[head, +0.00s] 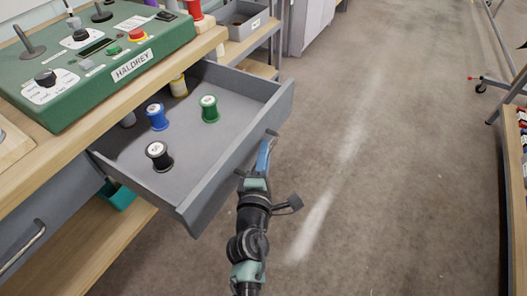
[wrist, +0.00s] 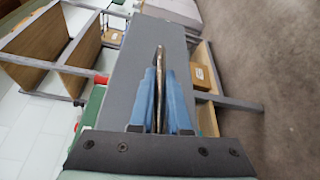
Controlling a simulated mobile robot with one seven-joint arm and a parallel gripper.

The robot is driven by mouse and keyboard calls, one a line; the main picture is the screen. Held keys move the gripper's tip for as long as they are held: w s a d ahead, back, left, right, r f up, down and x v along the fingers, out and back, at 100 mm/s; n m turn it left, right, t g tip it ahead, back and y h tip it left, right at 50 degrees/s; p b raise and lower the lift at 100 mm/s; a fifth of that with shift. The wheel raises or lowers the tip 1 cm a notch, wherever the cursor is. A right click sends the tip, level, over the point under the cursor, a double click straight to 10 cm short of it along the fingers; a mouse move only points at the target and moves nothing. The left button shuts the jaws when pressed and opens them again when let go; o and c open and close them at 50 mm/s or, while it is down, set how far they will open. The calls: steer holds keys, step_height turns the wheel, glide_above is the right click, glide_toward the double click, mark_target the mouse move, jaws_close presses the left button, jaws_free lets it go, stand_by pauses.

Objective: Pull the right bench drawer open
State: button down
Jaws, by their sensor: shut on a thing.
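The right bench drawer (head: 235,166) is a grey drawer that stands pulled out from under the wooden bench top. Several thread spools lie in it, among them a black spool (head: 159,156), a blue spool (head: 157,117) and a green spool (head: 209,109). My gripper (head: 267,146) is at the drawer's outer front. In the wrist view its blue fingers (wrist: 161,100) are shut on the metal bar handle (wrist: 159,80), with the grey drawer front (wrist: 135,75) behind. In the head view the handle is mostly hidden by the fingers.
A green control box (head: 95,60) marked HALDREY sits on the bench top (head: 130,95). The left drawer (head: 50,215) is closed, with a bar handle. A grey bin (head: 240,20) stands beyond. The floor (head: 380,150) to the right is clear.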

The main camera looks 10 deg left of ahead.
stand_by(0.3)
steer(key=c, duration=0.9)
jaws_free()
steer(key=s, duration=0.8)
steer(key=s+r, duration=0.1)
steer(key=s, duration=0.4)
steer(key=shift+d+b, duration=0.2)
steer(key=shift+b, duration=0.15)
